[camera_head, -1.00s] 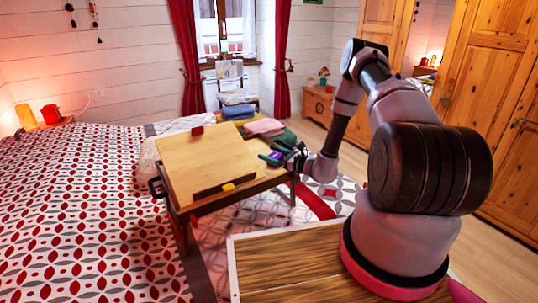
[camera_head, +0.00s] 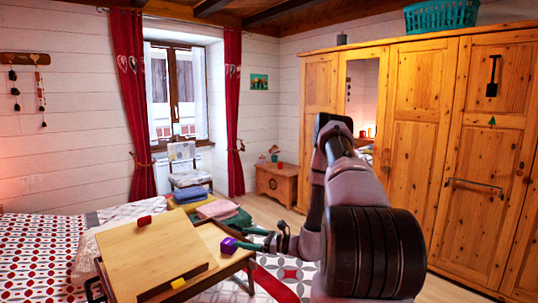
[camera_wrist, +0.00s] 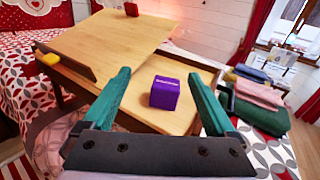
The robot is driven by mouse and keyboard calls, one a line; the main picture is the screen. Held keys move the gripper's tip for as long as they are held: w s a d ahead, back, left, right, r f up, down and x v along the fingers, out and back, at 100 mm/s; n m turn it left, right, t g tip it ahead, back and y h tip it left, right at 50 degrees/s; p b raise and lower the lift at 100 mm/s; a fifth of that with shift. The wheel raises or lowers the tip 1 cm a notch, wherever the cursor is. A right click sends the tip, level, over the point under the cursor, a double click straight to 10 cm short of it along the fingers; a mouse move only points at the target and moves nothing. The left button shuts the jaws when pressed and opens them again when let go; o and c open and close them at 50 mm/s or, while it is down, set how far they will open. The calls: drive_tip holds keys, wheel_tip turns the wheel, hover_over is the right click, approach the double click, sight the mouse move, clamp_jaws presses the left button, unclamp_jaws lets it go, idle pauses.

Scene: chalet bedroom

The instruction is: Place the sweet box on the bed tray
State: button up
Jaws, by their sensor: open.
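The bed tray (camera_head: 160,254) is a pale wooden stand with a raised tilted panel and a lower flat section at its right. It also shows in the wrist view (camera_wrist: 118,38). A small purple box, likely the sweet box (camera_wrist: 164,94), appears to rest on the flat section, right of the panel. It also shows in the head view (camera_head: 228,244). My gripper (camera_wrist: 160,76) is open, with its green fingers on either side of the box and a gap visible at each. In the head view my gripper (camera_head: 245,238) is at the tray's right side.
A red item (camera_head: 144,221) is at the panel's top edge and a yellow block (camera_head: 177,284) at its lower edge. Folded cloths (camera_head: 218,209) lie behind the tray. The patterned bed (camera_head: 40,245) is at left. A chair (camera_head: 188,170) and wardrobe (camera_head: 415,130) stand farther back.

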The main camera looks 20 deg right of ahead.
drive_tip(key=s+a+r+n+g+h, duration=0.1)
drive_tip(key=s+a+r+n+g, duration=0.3)
drive_tip(key=r, duration=0.4)
drive_tip(key=s+a+r+n+g, duration=0.1)
drive_tip(key=s+r+n+g, duration=0.2)
drive_tip(key=r+n, duration=0.35)
drive_tip(key=s+a+r+n+g+h, duration=0.1)
drive_tip(key=s+a+r+n+g, duration=0.25)
drive_tip(key=r, duration=0.55)
drive_tip(key=s+d+r+n+t+h, duration=0.3)
drive_tip(key=s+r+h, duration=0.2)
drive_tip(key=s+r, duration=0.3)
drive_tip(key=s+d+r+n+t+h, duration=0.3)
drive_tip(key=s+d+r+h, duration=0.1)
drive_tip(key=s+r, duration=0.4)
drive_tip(key=shift+s+d+r+n+h, duration=0.3)
drive_tip(key=shift+s+r+n+h, duration=0.1)
drive_tip(key=shift+r+h, duration=0.1)
